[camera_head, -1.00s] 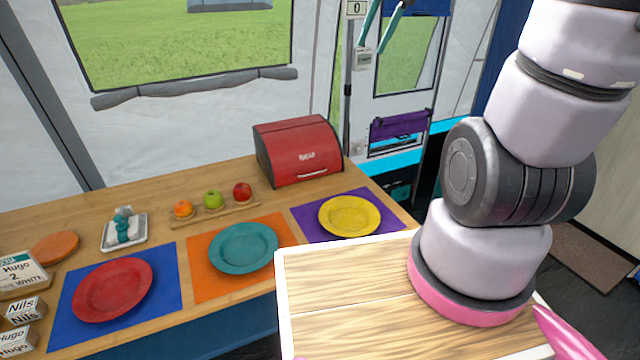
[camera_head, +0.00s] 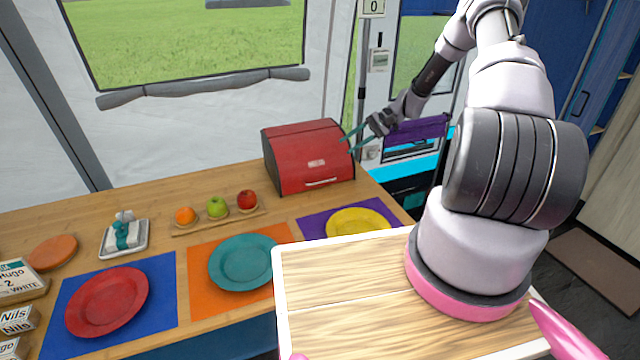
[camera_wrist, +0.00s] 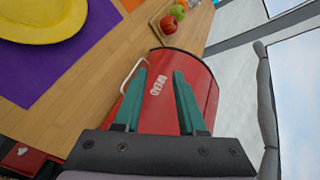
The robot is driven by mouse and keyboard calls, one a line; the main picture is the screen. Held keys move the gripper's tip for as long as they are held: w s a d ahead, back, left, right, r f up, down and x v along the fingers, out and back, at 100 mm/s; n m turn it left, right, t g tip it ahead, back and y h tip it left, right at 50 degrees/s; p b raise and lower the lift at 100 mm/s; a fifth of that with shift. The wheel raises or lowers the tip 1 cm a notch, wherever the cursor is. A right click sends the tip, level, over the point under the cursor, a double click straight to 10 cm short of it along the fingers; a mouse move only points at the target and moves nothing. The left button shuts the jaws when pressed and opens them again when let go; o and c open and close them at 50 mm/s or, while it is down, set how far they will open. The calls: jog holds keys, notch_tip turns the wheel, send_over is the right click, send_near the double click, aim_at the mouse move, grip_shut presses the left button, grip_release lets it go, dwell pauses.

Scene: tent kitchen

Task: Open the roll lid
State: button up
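The red bread box (camera_head: 308,158) stands at the back right end of the wooden counter. Its curved roll lid (camera_head: 297,150) is down, with a pale bar handle (camera_head: 321,182) low on its front. My gripper (camera_head: 352,139) is at the right side of the box, its two teal fingers apart and pointing towards it. In the wrist view, the open gripper (camera_wrist: 158,88) has nothing between its fingers except the view of the red lid (camera_wrist: 160,110) with its white lettering. The handle (camera_wrist: 131,76) shows beside the left finger, apart from it as far as I can tell.
A yellow plate (camera_head: 358,222) on a purple mat (camera_head: 313,227) lies in front of the box. A board with an orange (camera_head: 185,216), a green apple (camera_head: 217,207) and a red apple (camera_head: 247,201) is to its left. The tent wall is close behind.

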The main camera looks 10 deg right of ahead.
jog(key=f+y, duration=0.1)
jog(key=f, duration=0.3)
jog(key=f+m+t+y, duration=0.1)
jog(key=f, duration=0.3)
jog(key=f+m+t+y, duration=0.1)
jog(key=f, duration=0.3)
jog(key=shift+d, duration=0.2)
jog(key=shift+a+f, duration=0.15)
jog(key=shift+f, duration=0.2)
jog(key=x, duration=1)
jog(key=shift+w+a, duration=0.1)
jog(key=shift+a, duration=0.2)
grip_shut()
